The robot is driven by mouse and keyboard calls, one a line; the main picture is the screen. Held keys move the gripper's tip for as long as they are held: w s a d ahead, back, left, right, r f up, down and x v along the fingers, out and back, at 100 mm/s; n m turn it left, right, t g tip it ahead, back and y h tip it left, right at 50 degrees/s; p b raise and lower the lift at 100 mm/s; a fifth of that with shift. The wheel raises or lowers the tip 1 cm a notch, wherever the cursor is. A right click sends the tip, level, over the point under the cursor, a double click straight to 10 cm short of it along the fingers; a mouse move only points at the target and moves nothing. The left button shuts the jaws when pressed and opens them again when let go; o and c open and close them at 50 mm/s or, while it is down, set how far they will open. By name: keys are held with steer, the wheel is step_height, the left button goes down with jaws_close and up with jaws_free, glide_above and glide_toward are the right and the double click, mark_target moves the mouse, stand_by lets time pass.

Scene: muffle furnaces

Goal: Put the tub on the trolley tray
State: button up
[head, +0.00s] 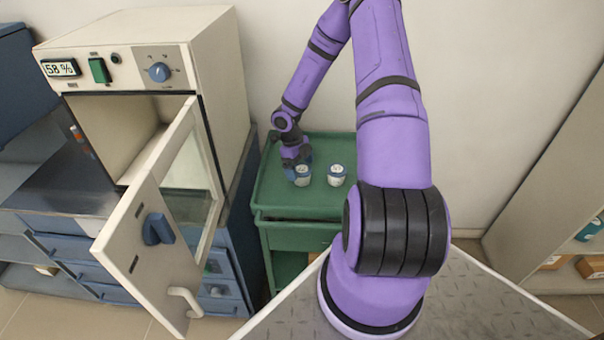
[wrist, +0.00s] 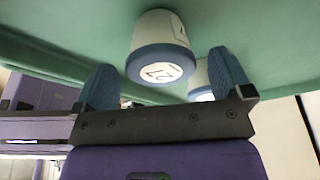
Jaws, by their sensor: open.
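One white tub with a blue lid band (head: 302,177) stands on the green trolley tray (head: 318,205). A second similar tub (head: 337,176) stands just to its right. My gripper (head: 297,160) is open, close by the left tub at its back left in the head view. In the wrist view my gripper (wrist: 163,68) has its two blue fingers apart. The other tub (wrist: 200,78) is partly hidden by the right finger.
A cream furnace (head: 130,55) stands at left on a blue cabinet. Its chamber looks empty, and its windowed door (head: 165,230) hangs open toward the trolley's left side. A shelf unit (head: 560,190) stands at right. The tray's front and right look clear.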

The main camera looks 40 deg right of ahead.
steer(key=v, duration=0.8)
steer(key=shift+w+a+r, duration=0.1)
steer(key=shift+r, duration=0.2)
